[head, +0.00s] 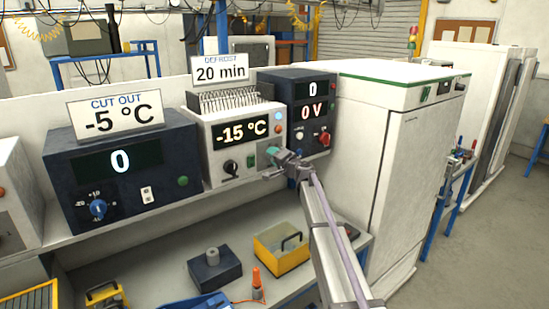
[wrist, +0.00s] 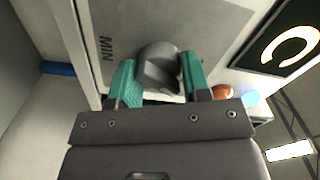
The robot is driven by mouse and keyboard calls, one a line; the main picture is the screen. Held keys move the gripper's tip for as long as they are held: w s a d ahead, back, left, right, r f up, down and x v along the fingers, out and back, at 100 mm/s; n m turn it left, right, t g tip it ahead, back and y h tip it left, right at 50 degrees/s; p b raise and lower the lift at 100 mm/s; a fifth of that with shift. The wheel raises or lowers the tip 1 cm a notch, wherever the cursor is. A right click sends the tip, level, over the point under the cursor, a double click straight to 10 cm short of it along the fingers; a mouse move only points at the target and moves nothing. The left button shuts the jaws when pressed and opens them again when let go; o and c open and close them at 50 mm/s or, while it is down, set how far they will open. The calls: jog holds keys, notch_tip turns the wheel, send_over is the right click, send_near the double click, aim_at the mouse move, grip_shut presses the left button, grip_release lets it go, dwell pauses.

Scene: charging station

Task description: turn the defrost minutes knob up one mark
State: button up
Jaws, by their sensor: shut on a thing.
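The defrost minutes knob is the dark grey knob (wrist: 158,68) in the wrist view, on a pale panel beside the letters "MIN". My gripper (wrist: 157,82) has its two teal fingers on either side of the knob, shut on it. In the head view my gripper (head: 273,152) is at the right part of the white unit (head: 225,148), and it hides the knob there. This unit shows "-15 °C". The sign above it (head: 221,70) reads "DEFROST 20 min".
A dark unit (head: 90,185) with a "CUT OUT -5 °C" sign stands to the left. Another dark unit (head: 300,84) showing "0 V" stands close on the right. A second black knob (head: 231,167) is on the white unit.

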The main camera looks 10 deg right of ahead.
jog(key=shift+m, duration=2)
jog(key=o, duration=0.9)
jog(key=shift+s, duration=0.1)
jog(key=v, duration=1)
jog(key=shift+s+d, duration=0.15)
jog(key=shift+s, duration=0.1)
